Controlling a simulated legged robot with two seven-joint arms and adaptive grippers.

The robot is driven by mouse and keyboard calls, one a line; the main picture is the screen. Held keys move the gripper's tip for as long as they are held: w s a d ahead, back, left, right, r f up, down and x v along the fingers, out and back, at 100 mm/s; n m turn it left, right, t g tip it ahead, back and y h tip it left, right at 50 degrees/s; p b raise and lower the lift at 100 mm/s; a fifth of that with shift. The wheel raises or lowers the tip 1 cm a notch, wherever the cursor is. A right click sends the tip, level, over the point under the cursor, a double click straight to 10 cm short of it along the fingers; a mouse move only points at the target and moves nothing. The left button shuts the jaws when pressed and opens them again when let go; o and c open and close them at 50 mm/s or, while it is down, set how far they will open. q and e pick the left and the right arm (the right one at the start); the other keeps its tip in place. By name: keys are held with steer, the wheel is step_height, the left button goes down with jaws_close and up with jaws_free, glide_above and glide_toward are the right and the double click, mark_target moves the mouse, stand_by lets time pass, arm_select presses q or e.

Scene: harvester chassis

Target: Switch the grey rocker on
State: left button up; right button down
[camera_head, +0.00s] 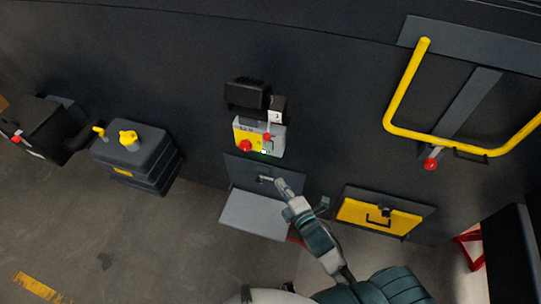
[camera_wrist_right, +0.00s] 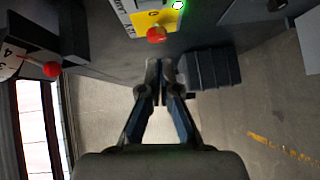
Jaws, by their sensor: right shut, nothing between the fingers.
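A control box (camera_head: 272,148) with a grey and yellow face is mounted on the dark wall. It carries a red button (camera_head: 246,146), a red-tipped lever (camera_head: 268,138) and a small green light (camera_head: 264,152). The grey rocker is too small to make out. My right gripper (camera_head: 279,184) is shut and empty, below the box, in front of the dark panel. In the wrist view my right gripper (camera_wrist_right: 161,68) points toward the wall, with the red button (camera_wrist_right: 156,34) just above its fingertips and the green light (camera_wrist_right: 178,5) at the top edge. My left gripper is not in view.
A grey flap (camera_head: 254,216) juts out below the box. A yellow hatch (camera_head: 378,215) with a handle is right of my arm. A yellow bar (camera_head: 402,85) is at upper right. A dark canister (camera_head: 138,160) with yellow caps stands left. A red ball knob (camera_wrist_right: 52,69) shows in the wrist view.

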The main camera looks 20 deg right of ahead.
steer(key=w, duration=0.1)
steer(key=p, duration=0.1)
glide_toward(266, 150)
steer(key=w+a, duration=0.3)
steer(key=w, duration=0.1)
steer(key=w+d, duration=0.1)
steer(key=w, duration=0.1)
steer(key=shift+w+d+f+p, duration=0.15)
steer(key=shift+d+f+p, duration=0.05)
steer(key=shift+d+p, duration=0.15)
steer(key=shift+w+d+f+b, duration=0.15)
steer(key=shift+f+b, duration=0.05)
steer(key=shift+b, duration=0.2)
steer(key=shift+r, duration=0.2)
steer(key=shift+f, duration=0.1)
